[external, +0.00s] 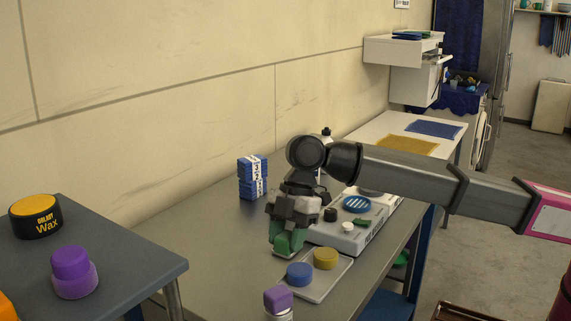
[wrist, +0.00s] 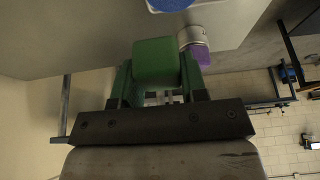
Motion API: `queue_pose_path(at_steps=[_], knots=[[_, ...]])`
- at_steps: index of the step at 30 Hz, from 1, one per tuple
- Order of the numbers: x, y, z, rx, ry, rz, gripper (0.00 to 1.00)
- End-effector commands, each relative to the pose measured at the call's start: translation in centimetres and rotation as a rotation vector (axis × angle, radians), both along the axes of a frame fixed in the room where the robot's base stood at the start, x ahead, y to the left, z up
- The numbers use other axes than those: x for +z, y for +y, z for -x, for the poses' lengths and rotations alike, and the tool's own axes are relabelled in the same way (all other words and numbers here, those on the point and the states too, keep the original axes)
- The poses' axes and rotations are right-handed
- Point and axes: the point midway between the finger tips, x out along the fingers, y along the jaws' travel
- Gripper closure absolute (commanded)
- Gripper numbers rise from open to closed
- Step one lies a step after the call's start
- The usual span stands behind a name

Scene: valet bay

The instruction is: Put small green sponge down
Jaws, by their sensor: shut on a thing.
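The small green sponge (wrist: 155,60) is a green block held between the green fingers of my gripper (wrist: 156,88) in the wrist view. In the external view my gripper (external: 287,240) points down over the grey table, just left of a light tray (external: 318,292). There the sponge cannot be told apart from the green fingers. I cannot tell whether the sponge touches the table.
The tray holds a blue round piece (external: 299,273) and a yellow one (external: 325,258). A purple-topped container (external: 278,299) stands in front. A white-topped unit (external: 346,237) is at right, stacked blue packs (external: 252,178) behind. The table left of my gripper is clear.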

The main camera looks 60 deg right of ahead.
Motion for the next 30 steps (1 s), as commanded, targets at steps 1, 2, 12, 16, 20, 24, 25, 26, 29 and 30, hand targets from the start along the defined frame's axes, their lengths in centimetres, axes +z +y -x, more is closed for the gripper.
queue_pose_path(at_steps=[1,2,12,16,20,24,25,26,29,30], knots=[[-0.6,-0.4,-1.2,-0.002,0.001,0.0,0.82],[-0.9,-0.6,-1.8,-0.003,0.0,0.0,0.82],[-4.0,-2.5,-6.2,0.0,0.0,-0.001,0.82],[-4.4,-2.7,-6.5,0.0,0.0,-0.001,0.82],[-5.6,-2.7,-6.5,0.0,0.0,0.0,0.82],[-7.6,-2.7,-6.4,0.0,0.001,0.0,0.82],[-7.9,-2.7,-6.5,0.0,0.001,0.0,0.82],[-8.1,-2.7,-6.5,0.0,0.0,0.0,0.82],[-8.2,-2.7,-6.5,0.001,-0.001,-0.001,0.82],[-8.2,-2.7,-6.5,0.001,-0.001,-0.001,0.82]])
